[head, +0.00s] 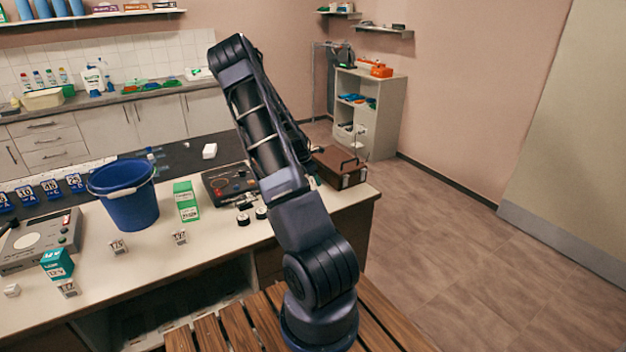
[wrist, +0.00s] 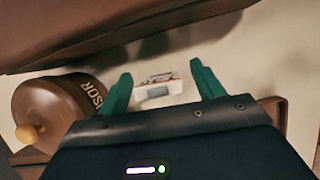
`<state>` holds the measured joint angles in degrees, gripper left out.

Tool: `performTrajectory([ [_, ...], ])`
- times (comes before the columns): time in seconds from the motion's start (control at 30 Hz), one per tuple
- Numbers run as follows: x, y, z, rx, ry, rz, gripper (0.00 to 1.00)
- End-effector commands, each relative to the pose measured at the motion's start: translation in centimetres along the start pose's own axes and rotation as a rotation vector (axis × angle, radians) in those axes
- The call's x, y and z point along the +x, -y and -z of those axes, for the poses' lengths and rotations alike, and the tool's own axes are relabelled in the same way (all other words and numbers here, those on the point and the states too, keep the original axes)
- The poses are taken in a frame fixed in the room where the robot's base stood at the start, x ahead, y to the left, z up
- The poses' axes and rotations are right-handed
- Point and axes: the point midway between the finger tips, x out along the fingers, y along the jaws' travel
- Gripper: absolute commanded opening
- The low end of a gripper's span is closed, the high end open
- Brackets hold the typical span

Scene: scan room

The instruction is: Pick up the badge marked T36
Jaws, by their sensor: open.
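My gripper (wrist: 161,68) is open in the wrist view, with its two green fingers spread. A small white item (wrist: 155,85) with a grey patch and dark print lies between and just beyond the fingers, not gripped. Its marking is not legible, so I cannot tell if it is the badge T36. In the head view my arm hides the gripper and this item.
A brown case (head: 340,167) is at the counter's right end; a brown surface (wrist: 110,30) crosses the top of the wrist view. A brown bottle (wrist: 60,108) lies left of the fingers. A blue bucket (head: 125,195) and green box (head: 186,201) stand on the counter (head: 150,262).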

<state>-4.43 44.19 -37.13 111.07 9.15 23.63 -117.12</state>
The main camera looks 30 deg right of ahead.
Motion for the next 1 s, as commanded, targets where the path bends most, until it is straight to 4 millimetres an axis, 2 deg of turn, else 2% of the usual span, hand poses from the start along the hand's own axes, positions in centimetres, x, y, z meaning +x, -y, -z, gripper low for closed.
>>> performTrajectory([
  [0.07, 0.0, 0.0, 0.0, 0.000, 0.000, 0.000, 0.67],
  [0.1, 0.0, 0.0, 0.0, 0.000, 0.000, 0.000, 0.63],
  [0.33, 0.0, 0.0, 0.0, 0.000, 0.000, 0.000, 0.20],
  [0.73, -0.7, -0.1, -0.3, 0.001, -0.001, -0.001, 0.20],
  [0.87, -2.3, -0.1, -0.9, 0.001, 0.000, -0.004, 0.20],
  [1.0, -5.0, -0.1, -2.0, 0.001, -0.001, -0.004, 0.20],
])
